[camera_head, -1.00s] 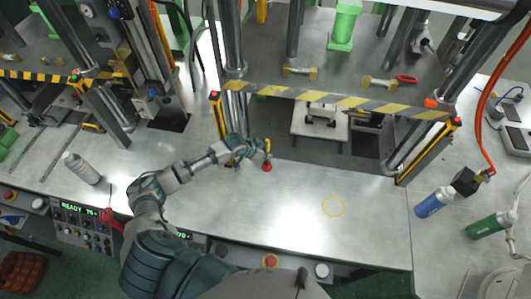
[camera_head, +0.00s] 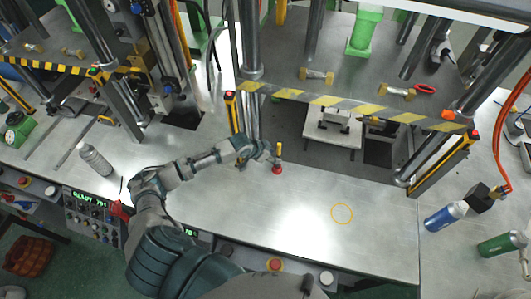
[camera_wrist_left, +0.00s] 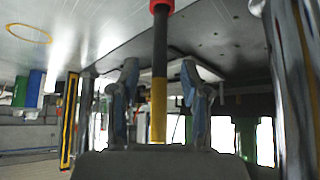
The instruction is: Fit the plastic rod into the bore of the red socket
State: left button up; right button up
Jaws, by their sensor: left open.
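The red socket (camera_head: 277,170) rests on the metal table (camera_head: 235,205) at its back edge, in front of the press opening. The rod (camera_head: 280,150), yellow at its upper end and black below, stands about upright at the socket. The wrist view is upside down; there the rod (camera_wrist_left: 159,50) runs from the red socket (camera_wrist_left: 161,5) at the top edge to its yellow end. How deep it sits in the bore is hidden. My left gripper (camera_head: 264,154) is open beside the rod. In the wrist view its fingers (camera_wrist_left: 160,75) show either side of the rod, with gaps. My right gripper is not in view.
A press frame with a yellow-black striped bar (camera_head: 350,106) stands behind the table. A grey can (camera_head: 95,158) stands at left; a blue bottle (camera_head: 445,218) and a green bottle (camera_head: 502,243) are at right. An orange ring mark (camera_head: 342,214) lies on clear tabletop.

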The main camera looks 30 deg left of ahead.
pick_arm(q)
jog(key=v, duration=0.8)
jog(key=shift+s+r, duration=0.15)
